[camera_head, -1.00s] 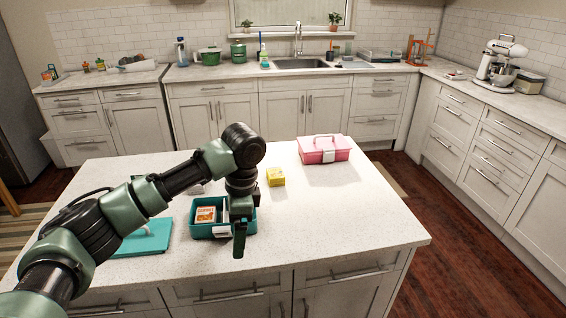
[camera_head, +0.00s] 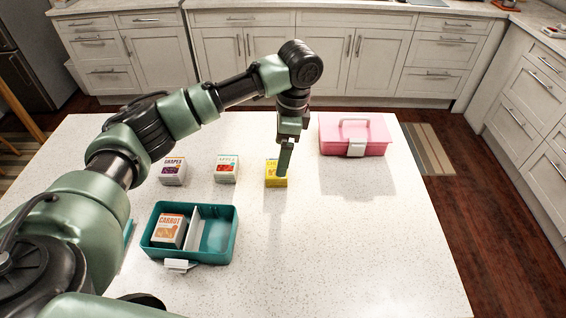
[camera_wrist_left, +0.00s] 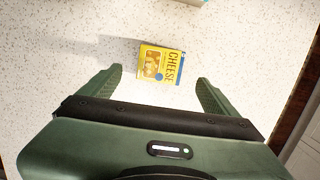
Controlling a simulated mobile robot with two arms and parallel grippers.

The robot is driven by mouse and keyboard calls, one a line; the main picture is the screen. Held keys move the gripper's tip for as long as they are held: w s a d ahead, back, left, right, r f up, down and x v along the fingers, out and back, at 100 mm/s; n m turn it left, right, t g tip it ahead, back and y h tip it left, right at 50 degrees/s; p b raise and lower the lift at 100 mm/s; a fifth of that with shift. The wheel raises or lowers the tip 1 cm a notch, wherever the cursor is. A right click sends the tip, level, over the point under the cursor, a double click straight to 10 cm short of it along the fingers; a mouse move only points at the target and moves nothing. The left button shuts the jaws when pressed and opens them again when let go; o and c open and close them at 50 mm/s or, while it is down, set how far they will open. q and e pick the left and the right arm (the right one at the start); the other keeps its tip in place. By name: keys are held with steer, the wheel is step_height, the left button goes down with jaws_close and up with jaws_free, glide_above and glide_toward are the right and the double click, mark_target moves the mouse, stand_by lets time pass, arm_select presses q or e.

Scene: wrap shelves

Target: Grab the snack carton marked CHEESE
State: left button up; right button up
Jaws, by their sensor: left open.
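The yellow carton (camera_head: 276,179) stands on the white island to the right of two other cartons. In the left wrist view its label reads CHEESE (camera_wrist_left: 161,63), and it lies ahead of and between my open fingers. My left gripper (camera_head: 286,160) is above the carton, pointing down, and partly covers it in the head view. The left wrist view shows its two green fingers (camera_wrist_left: 158,88) spread wide with nothing between the tips. My right gripper is not in view.
A grape-marked white carton (camera_head: 172,172) and an APPLE carton (camera_head: 226,170) stand left. A teal box (camera_head: 236,240) with a divider holds a CARROT carton (camera_head: 169,231). A closed pink box (camera_head: 375,137) stands at the back right. The island's front right is clear.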

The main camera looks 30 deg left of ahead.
arm_select(q)
steer(key=f, duration=0.2)
steer(key=a+f+p, duration=0.1)
steer(key=f, duration=0.3)
steer(key=shift+s+a+f+p, duration=0.15)
steer(key=shift+s+p, duration=0.15)
steer(key=shift+p, duration=0.1)
steer(key=shift+f, duration=0.25)
steer(key=c, duration=1.4)
steer(key=shift+c, duration=0.2)
steer(key=shift+r, duration=0.1)
